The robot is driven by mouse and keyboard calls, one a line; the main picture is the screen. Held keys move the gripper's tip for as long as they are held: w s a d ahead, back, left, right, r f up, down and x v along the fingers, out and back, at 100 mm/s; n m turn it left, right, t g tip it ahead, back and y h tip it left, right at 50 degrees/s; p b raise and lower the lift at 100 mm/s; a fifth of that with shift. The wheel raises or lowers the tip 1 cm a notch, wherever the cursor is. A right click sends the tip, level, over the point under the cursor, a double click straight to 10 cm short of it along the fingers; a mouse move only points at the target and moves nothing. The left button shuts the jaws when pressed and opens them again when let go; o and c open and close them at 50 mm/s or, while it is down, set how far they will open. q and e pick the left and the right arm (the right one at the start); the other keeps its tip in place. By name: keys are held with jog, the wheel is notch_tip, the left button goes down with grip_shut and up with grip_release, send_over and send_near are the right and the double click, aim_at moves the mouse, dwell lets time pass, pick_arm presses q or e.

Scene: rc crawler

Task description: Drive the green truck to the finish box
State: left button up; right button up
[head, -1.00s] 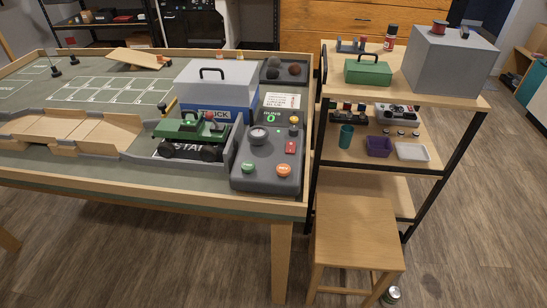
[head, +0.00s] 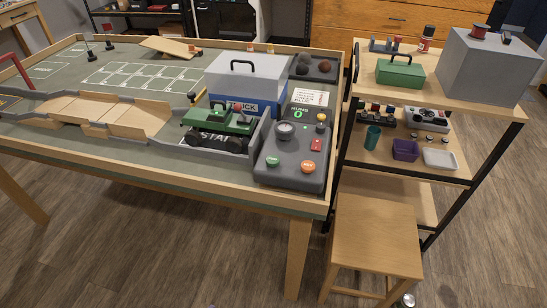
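The green truck (head: 222,119) stands on the start pad (head: 213,138) at the front of the table track, beside the control console. I cannot make out which marked area is the finish box. Neither of my grippers is in view.
A wooden bridge (head: 113,106) lies left of the truck, and a tilted ramp (head: 169,46) farther back. A clear-lidded blue box (head: 244,83) stands behind the truck. A shelf cart (head: 440,101) and wooden stool (head: 376,228) stand right of the table (head: 150,178).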

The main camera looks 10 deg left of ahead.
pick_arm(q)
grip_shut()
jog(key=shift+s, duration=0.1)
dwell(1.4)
